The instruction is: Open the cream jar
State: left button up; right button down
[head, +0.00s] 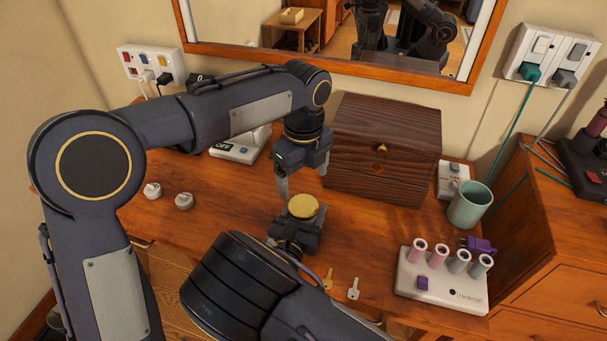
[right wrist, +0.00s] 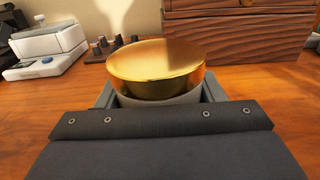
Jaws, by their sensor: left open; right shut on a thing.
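The cream jar has a round gold lid (head: 303,207), seated on the jar. In the right wrist view the lid (right wrist: 157,70) is large and central, with a strip of the pale grey jar body (right wrist: 158,98) below it. My right gripper (head: 296,233) is shut on the jar body, with a finger on each side (right wrist: 160,100). The lower body is hidden by the gripper. My left gripper (head: 303,186) is open, pointing down just above and behind the lid. Nothing is between its fingers, and it looks clear of the lid.
A dark wooden box (head: 382,150) stands behind the jar. Two keys (head: 341,287) lie in front. A white holder with several tubes (head: 443,280) and a mint mug (head: 469,205) are at right. Two small white knobs (head: 168,196) lie at left. A white scale-like device (head: 238,147) is behind.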

aim_at(304, 205)
pick_arm(q)
jog(key=m, duration=0.2)
jog(key=shift+f+m, duration=0.1)
jog(key=shift+m, duration=0.3)
jog(key=shift+f, duration=3.85)
